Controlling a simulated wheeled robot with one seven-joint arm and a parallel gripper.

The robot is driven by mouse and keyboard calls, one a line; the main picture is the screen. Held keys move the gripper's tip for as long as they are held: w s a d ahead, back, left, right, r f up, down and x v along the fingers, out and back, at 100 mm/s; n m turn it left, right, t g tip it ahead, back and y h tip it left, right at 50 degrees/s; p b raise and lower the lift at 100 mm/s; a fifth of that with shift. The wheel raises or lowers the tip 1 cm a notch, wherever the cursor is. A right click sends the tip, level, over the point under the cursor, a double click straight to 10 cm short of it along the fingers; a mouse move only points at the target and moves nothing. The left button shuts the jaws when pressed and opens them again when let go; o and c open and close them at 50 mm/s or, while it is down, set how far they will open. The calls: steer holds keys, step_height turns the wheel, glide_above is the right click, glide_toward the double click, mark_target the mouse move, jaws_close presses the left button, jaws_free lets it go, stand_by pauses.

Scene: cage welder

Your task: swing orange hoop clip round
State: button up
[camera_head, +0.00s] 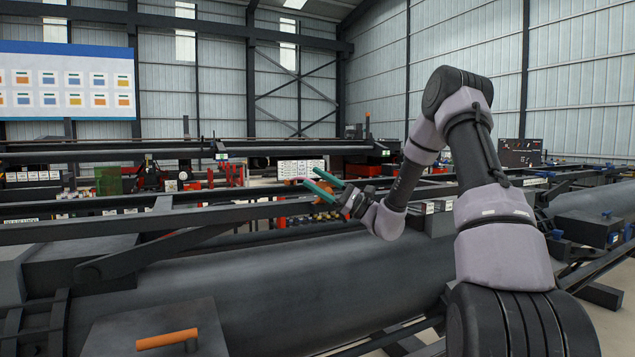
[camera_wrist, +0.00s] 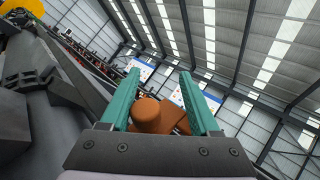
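My gripper (camera_head: 311,179) is at mid-picture in the head view, above the long dark machine, with its two green fingers apart and pointing left. In the wrist view, the fingers of my gripper (camera_wrist: 158,72) stand wide apart on either side of an orange-brown rounded part (camera_wrist: 152,115), which looks like the orange hoop clip. The part sits low between the fingers, near the palm. Whether either finger touches it I cannot tell. In the head view only a small brownish-orange patch shows at the fingers, and the clip's full shape is hidden.
An orange bar handle (camera_head: 167,339) sits on a dark box at front left. A large dark cylinder (camera_head: 300,268) runs across the machine below my gripper. Long dark rails (camera_head: 90,231) pass near gripper height. Open air lies above the fingers.

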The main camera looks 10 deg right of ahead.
steer(key=v, duration=1.1)
